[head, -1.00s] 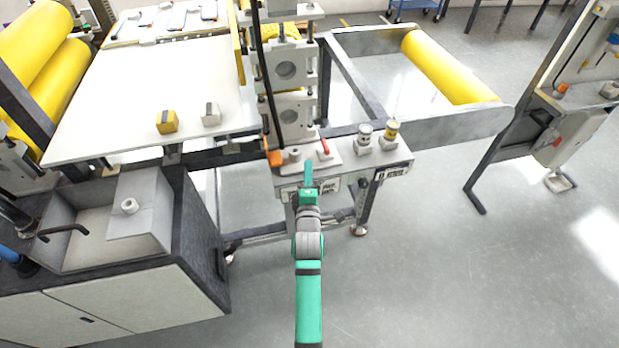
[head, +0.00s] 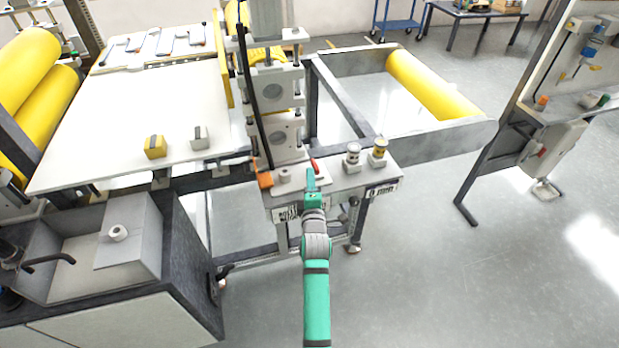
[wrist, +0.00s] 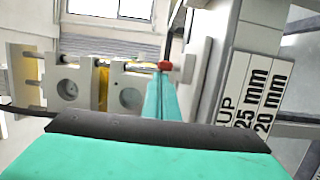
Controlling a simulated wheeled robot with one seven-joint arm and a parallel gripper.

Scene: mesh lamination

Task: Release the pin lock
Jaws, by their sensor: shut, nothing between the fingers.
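A small red handle (head: 315,165), which looks like the pin lock, stands on the grey bench top of the machine, by the foot of the upright roller frame. Its red end (wrist: 165,66) also shows in the wrist view, just beyond my fingertips. My green gripper (head: 310,175) is at the front edge of that bench top, just in front of the red handle. It is shut and empty, with the fingers (wrist: 160,95) together. I cannot tell whether the fingertips touch the handle.
An orange block (head: 265,180) and a grey knob (head: 285,174) sit left of the handle. Two capped posts (head: 353,158) stand to its right. The upright frame (head: 278,115) rises behind. A thickness label (wrist: 255,90) is on the bench's front face. The floor at right is open.

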